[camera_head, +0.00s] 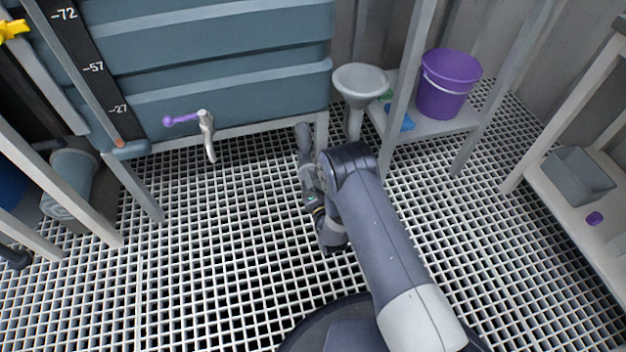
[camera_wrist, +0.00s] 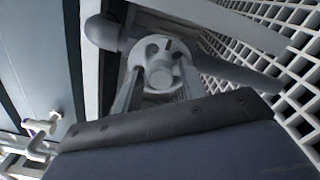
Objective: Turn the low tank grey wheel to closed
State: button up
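The grey wheel (camera_wrist: 158,50) is in the upper middle of the wrist view, a pale round handwheel with holes in its rim and a round hub. My gripper (camera_wrist: 160,80) is open, its two fingers apart and pointing at the wheel. The fingertips reach the wheel's near side, left and right of the hub; I cannot tell if they touch it. In the head view my gripper (camera_head: 308,185) is low by the tank's right corner. I cannot make out the wheel there. The blue-grey tank (camera_head: 220,60) stands at the upper left.
A grey pipe elbow (camera_wrist: 101,33) is just left of the wheel. A tap with a purple lever (camera_head: 181,120) is on the tank front. A white funnel (camera_head: 361,82) stands right of the tank, and a purple bucket (camera_head: 446,85) sits on a shelf. The grating floor (camera_head: 220,270) is clear at left.

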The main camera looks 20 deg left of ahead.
jog(key=c, duration=0.8)
jog(key=m, duration=3.5)
jog(key=shift+s+a+f+m, duration=0.1)
jog(key=shift+f+m, duration=0.05)
jog(key=shift+m, duration=0.25)
